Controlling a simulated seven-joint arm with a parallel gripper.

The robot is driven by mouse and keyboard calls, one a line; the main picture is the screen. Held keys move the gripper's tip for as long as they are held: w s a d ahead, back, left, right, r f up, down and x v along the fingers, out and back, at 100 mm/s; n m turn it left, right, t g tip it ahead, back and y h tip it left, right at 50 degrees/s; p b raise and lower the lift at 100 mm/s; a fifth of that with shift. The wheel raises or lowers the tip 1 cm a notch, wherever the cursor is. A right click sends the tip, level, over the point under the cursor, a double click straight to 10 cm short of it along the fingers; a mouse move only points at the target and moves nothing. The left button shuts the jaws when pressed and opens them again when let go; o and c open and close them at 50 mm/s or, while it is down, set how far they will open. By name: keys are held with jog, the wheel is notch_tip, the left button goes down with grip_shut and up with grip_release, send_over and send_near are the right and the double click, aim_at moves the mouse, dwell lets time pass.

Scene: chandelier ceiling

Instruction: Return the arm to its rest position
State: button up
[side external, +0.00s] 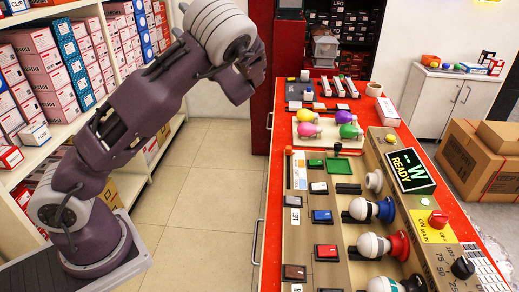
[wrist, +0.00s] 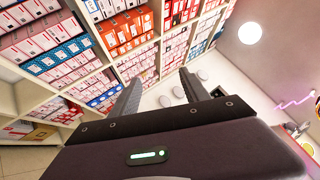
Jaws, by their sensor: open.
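My gripper shows in the wrist view (wrist: 158,92), with its two fingers spread apart and nothing between them. In that view it faces shelves of boxes and a pale wall, tilted well away from the worktop. In the side external view my arm is raised and folded at the upper left, over the floor between the shelves and the red bench (side external: 272,215). The gripper's fingers are not clearly visible there. The arm's end is apart from the bench and from everything on it.
The bench carries colored bulbs (side external: 348,131), a wooden test panel with a lit READY display (side external: 412,170), sockets and a red knob (side external: 437,219). Shelves of boxes (side external: 48,70) stand at the left. Cardboard boxes (side external: 487,165) sit at the right. Tiled floor (side external: 205,190) before the bench is clear.

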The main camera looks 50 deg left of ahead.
jog(key=s+a+f+n+g+h, duration=0.25)
jog(key=s+f+g+h, duration=0.2)
jog(key=s, duration=0.35)
jog(key=s+d+f+n+t+h, duration=0.1)
jog(key=s+d+f+t+h, duration=0.1)
jog(key=s+d+f+h, duration=0.7)
jog(key=s+d+m+t+h, duration=0.1)
jog(key=d+t+h, duration=0.3)
jog(key=d, duration=0.7)
jog(key=s+d+r+t+h, duration=0.1)
jog(key=s+d+t+h, duration=0.2)
jog(key=d, duration=0.9)
jog(key=t+h, duration=0.1)
jog(key=h, duration=0.2)
jog(key=shift+d+m, duration=0.15)
jog(key=shift+m, duration=0.2)
